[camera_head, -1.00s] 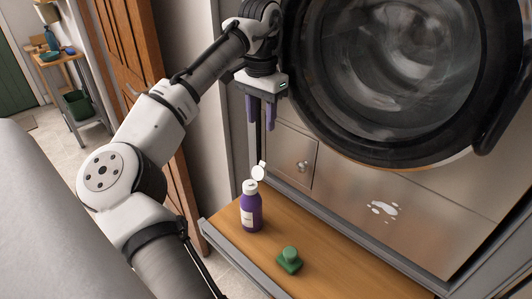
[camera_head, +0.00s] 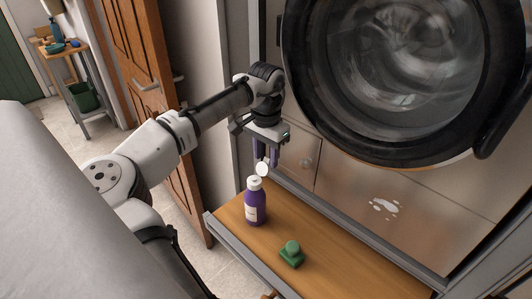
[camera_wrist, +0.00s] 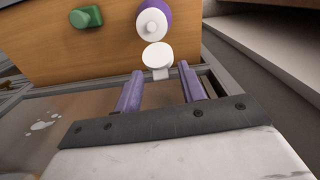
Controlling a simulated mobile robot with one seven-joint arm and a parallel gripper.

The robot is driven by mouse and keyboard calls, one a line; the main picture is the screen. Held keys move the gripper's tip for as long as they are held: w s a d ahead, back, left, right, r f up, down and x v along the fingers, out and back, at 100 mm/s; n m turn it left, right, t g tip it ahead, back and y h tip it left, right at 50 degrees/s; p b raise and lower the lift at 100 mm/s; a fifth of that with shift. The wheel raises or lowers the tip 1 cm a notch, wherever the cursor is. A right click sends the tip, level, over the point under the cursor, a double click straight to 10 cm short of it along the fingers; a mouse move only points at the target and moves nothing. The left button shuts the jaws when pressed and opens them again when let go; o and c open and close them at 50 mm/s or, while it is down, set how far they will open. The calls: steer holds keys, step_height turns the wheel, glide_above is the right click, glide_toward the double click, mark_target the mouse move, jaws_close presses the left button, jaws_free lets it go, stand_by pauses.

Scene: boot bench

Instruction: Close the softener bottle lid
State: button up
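The purple softener bottle (camera_head: 255,206) with a white top stands upright near the left end of the wooden bench top. Its white flip lid (camera_head: 262,169) is open, tilted up on the side toward the washer. In the wrist view the bottle (camera_wrist: 155,18) is at the top, with the round lid (camera_wrist: 157,56) below it. My gripper (camera_head: 267,163) hangs close to the lid, purple fingers pointing down. In the wrist view the fingers of my gripper (camera_wrist: 159,82) are apart with nothing between them, just short of the lid. I cannot tell whether they touch it.
A green knobbed object (camera_head: 291,255) sits on the bench top (camera_head: 325,269) to the right of the bottle. The large round washer door (camera_head: 385,80) rises behind the bench. A wooden door (camera_head: 150,95) stands to the left.

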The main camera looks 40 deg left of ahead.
jaws_close()
